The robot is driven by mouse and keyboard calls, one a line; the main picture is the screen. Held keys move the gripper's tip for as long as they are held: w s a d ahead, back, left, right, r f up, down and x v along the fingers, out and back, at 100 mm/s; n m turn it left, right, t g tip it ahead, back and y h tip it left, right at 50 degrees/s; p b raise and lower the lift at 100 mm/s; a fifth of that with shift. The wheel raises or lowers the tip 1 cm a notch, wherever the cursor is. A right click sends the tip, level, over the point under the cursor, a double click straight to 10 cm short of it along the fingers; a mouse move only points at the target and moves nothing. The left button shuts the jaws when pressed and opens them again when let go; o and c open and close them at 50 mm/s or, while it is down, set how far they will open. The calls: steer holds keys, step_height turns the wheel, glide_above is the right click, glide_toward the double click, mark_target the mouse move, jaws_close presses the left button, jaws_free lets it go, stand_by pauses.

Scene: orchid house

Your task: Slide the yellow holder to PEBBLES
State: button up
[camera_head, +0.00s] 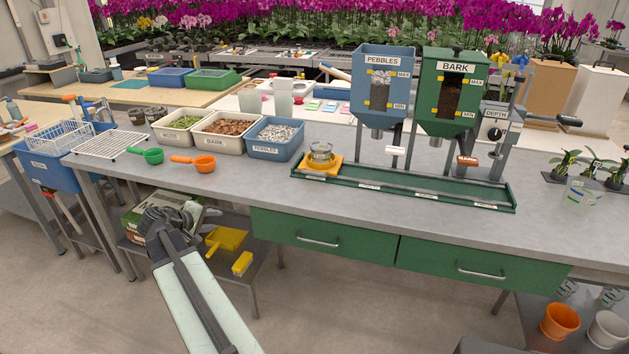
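The yellow holder (318,171) sits at the left end of a long green track (430,196) on the grey bench. A clear pot (321,154) stands on the holder. The blue PEBBLES hopper (383,62) stands behind the track, right of the holder, and its metal spout (377,134) hangs to the right of the pot. The labels along the track are too small to read surely. My arm reaches up from the bottom left, and my gripper (179,216) is dark, in front of the bench, well left of and apart from the holder. Its fingers are unclear.
The green BARK hopper (454,85) and a DEPTH device (497,128) stand right of PEBBLES. Blue pebble tub (275,151), bark tub (227,142), green scoop (147,155) and orange scoop (194,162) lie left of the track. The bench front strip is clear.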

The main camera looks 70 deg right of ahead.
steer(key=s+d+r+g+h, duration=0.1)
steer(key=s+d, duration=0.2)
steer(key=d, duration=0.2)
steer(key=s+d+r+h+b, duration=0.1)
steer(key=s+d+r, duration=0.1)
steer(key=s+d, duration=0.2)
steer(key=s+d+r+g+h, duration=0.1)
steer(key=s+d+r, duration=0.1)
steer(key=s+d, duration=0.2)
steer(key=shift+s+d+r+g+h, duration=0.1)
steer(key=shift+d+g+h, duration=0.05)
steer(key=shift+d, duration=0.8)
steer(key=shift+s+d+g+h, duration=0.1)
steer(key=shift+d+g+h, duration=0.05)
steer(key=shift+d, duration=0.8)
steer(key=g+b, duration=0.1)
steer(key=g, duration=0.1)
glide_toward(314, 173)
steer(key=d, duration=0.1)
steer(key=d+f, duration=0.1)
steer(key=shift+s+d+f+m+h, duration=0.1)
steer(key=shift+s+d+m+h, duration=0.15)
steer(key=shift+d+m+h, duration=0.1)
steer(key=b+x, duration=0.1)
steer(key=x, duration=0.6)
steer(key=shift+s+d+f, duration=0.1)
steer(key=shift+d+f, duration=0.05)
steer(key=shift+d, duration=0.15)
jaws_close()
steer(key=shift+a, duration=0.15)
